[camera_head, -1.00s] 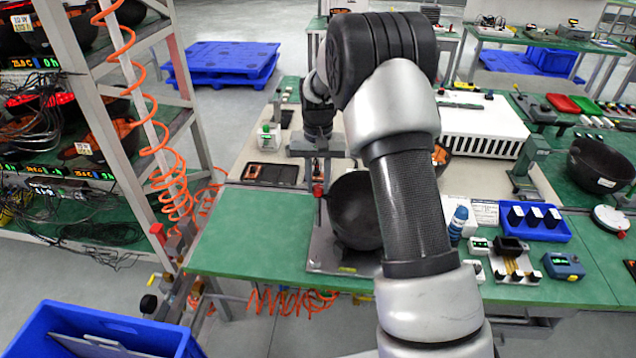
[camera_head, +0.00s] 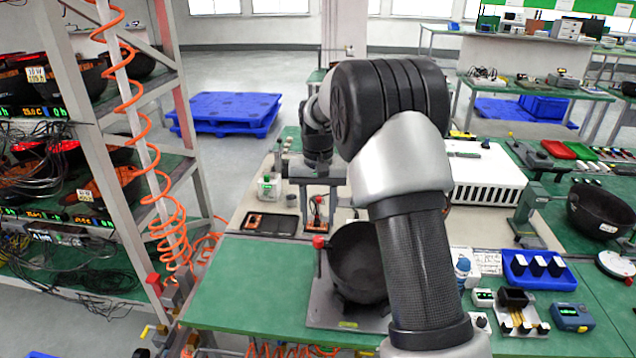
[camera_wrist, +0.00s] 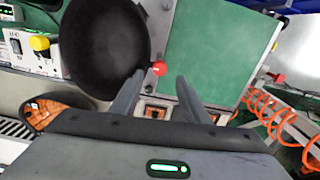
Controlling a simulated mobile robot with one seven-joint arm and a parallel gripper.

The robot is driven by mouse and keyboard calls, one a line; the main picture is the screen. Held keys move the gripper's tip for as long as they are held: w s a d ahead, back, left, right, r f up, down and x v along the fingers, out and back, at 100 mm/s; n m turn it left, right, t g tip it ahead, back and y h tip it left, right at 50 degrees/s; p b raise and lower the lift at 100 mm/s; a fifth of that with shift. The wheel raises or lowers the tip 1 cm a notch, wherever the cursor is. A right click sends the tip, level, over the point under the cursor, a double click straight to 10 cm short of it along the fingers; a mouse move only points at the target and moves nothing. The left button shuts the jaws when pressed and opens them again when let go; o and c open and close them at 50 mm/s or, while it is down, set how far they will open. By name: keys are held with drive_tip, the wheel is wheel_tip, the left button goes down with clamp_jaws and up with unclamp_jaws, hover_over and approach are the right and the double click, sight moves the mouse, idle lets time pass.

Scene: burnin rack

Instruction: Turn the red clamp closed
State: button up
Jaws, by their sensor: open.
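The red clamp knob (camera_head: 319,242) sits on a thin dark stem beside the rim of a black bowl (camera_head: 358,262). The bowl rests on a grey plate (camera_head: 335,313) on the green bench. My gripper (camera_head: 318,228) is above and behind the knob in the head view. In the wrist view my gripper (camera_wrist: 160,76) is open, with one finger on each side of the line to the red knob (camera_wrist: 159,68). The knob appears just past the fingertips; I see no contact. The black bowl (camera_wrist: 104,45) is close to the left finger. The clamp's lower part is mostly hidden.
A metal rack (camera_head: 110,150) with a coiled orange hose (camera_head: 160,200) stands left. A black tray (camera_head: 268,224) lies behind the bench's clear green left part (camera_head: 240,280). Right of my arm are a blue bin (camera_head: 535,268) and small devices.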

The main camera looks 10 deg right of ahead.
wheel_tip(320, 180, up, 11)
drive_tip(key=shift+f, duration=0.15)
drive_tip(key=s+r+n+t+p, duration=0.1)
drive_tip(key=s+r+t, duration=0.1)
drive_tip(key=s+r, duration=0.55)
drive_tip(key=s+r+t+p, duration=0.1)
drive_tip(key=s+r, duration=0.3)
drive_tip(key=s, duration=0.6)
drive_tip(key=s+f+n+t+p, duration=0.1)
drive_tip(key=s+f+t, duration=0.1)
drive_tip(key=s, duration=1.3)
drive_tip(key=shift+s+d+f+n+t, duration=0.2)
drive_tip(key=shift+d+f+n+t, duration=0.1)
drive_tip(key=shift+f, duration=0.4)
